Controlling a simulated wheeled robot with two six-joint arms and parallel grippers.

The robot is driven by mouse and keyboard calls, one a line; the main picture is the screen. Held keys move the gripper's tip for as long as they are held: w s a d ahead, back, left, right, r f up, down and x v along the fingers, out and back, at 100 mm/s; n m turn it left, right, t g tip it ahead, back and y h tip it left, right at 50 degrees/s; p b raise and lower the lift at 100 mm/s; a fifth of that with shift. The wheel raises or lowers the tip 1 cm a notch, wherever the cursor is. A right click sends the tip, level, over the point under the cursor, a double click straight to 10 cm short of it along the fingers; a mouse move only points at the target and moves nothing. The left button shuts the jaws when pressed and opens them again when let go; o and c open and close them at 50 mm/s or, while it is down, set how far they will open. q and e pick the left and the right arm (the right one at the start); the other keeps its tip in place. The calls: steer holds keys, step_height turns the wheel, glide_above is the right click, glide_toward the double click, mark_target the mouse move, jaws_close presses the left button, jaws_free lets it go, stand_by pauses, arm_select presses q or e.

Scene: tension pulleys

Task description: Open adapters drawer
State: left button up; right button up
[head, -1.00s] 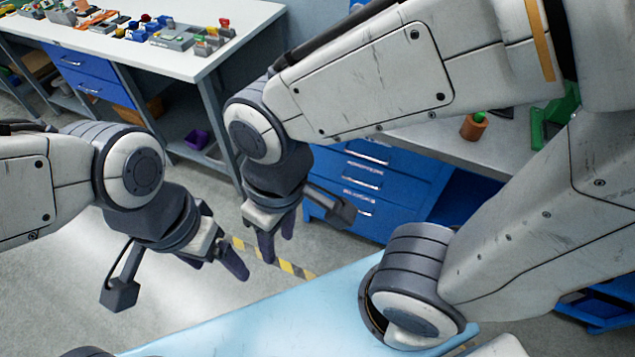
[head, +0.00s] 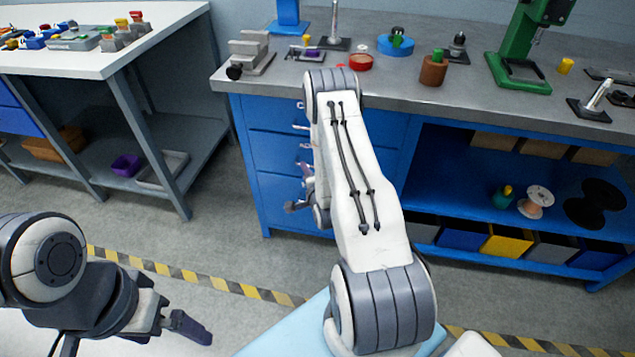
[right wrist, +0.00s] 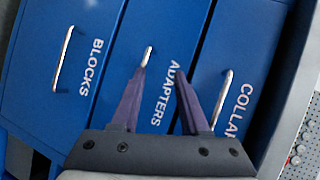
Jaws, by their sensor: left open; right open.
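The adapters drawer (right wrist: 150,100) is a blue front lettered ADAPTERS, in the middle of the right wrist view. Its silver handle (right wrist: 147,57) lies just beyond my right gripper (right wrist: 158,75), whose two purple fingers are open, with nothing between them. I cannot tell whether a fingertip touches the handle. In the head view the drawer front (head: 272,151) is the middle one of the stack and looks closed. My right arm covers much of the stack there and mostly hides the right gripper. My left gripper (head: 187,327) is open and empty at lower left, away from the drawers.
The blocks drawer (right wrist: 50,70) and the collars drawer (right wrist: 245,70) flank it in the right wrist view. The grey workbench top (head: 450,95) above carries tools and parts. Open blue shelves (head: 450,185) lie to the right. The floor left of the cabinet is clear.

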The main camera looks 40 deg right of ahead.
steer(key=s+d+f+m+h+b, duration=0.1)
steer(key=s+d+f+m+h, duration=0.1)
steer(key=s+d+f+m, duration=0.15)
arm_select(q)
step_height(320, 180, down, 4)
steer(key=shift+r+b, duration=0.25)
steer(key=shift+b, duration=0.35)
arm_select(e)
steer(key=shift+t, duration=0.3)
steer(key=x, duration=1)
steer(key=shift+s+d+f, duration=0.15)
steer(key=shift+d+f, duration=0.1)
steer(key=shift+d, duration=0.15)
jaws_close()
